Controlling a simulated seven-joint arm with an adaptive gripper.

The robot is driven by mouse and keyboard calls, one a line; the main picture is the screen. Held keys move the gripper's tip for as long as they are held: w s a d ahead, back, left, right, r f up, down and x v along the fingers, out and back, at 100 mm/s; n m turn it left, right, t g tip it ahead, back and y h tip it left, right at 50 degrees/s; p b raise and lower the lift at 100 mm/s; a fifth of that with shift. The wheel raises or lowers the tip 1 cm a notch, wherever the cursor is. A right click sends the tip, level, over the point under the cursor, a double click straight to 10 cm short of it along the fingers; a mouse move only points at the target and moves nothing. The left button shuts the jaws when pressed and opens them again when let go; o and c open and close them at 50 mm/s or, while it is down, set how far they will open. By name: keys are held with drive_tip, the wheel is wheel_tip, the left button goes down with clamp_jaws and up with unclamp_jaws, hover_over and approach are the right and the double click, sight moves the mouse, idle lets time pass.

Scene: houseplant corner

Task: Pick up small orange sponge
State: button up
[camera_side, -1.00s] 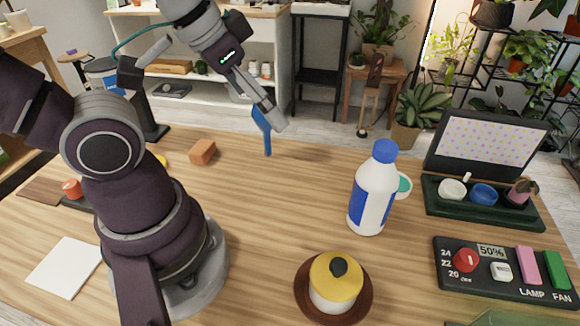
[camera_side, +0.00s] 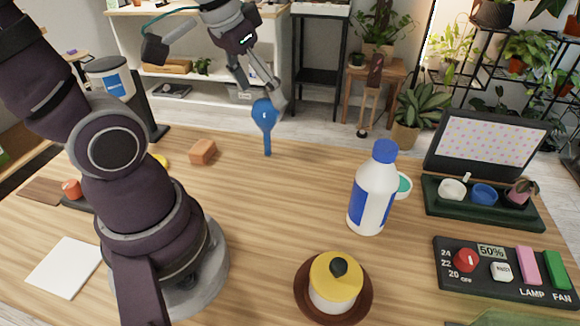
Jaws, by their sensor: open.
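The small orange sponge (camera_side: 203,152) is a little block lying on the wooden table, left of the middle towards the far edge. My gripper (camera_side: 270,104) is open, above the far edge of the table, to the right of the sponge and higher, clear of it. A blue spoon-shaped thing (camera_side: 265,116) with a round top and thin stem points down right at my fingertips. I cannot tell whether it touches the fingers or the table. Part of the fingers is hidden behind its round top.
A white bottle with blue cap (camera_side: 372,192) and a yellow-lidded pot (camera_side: 333,283) on a brown saucer (camera_side: 303,305) stand right of centre. A control panel (camera_side: 455,285) and a dark tray (camera_side: 435,204) are at right. The table between sponge and bottle is clear.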

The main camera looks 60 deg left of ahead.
drive_tip(key=a+f+n+g, duration=0.2)
drive_tip(key=a+f+n, duration=0.2)
drive_tip(key=a, duration=0.7)
drive_tip(key=n+g, duration=0.2)
hover_over(201, 146)
wheel_tip(201, 146, down, 5)
drive_tip(key=shift+h, duration=0.3)
wheel_tip(201, 146, down, 11)
drive_tip(key=shift+f, duration=0.15)
drive_tip(key=shift+c, duration=0.4)
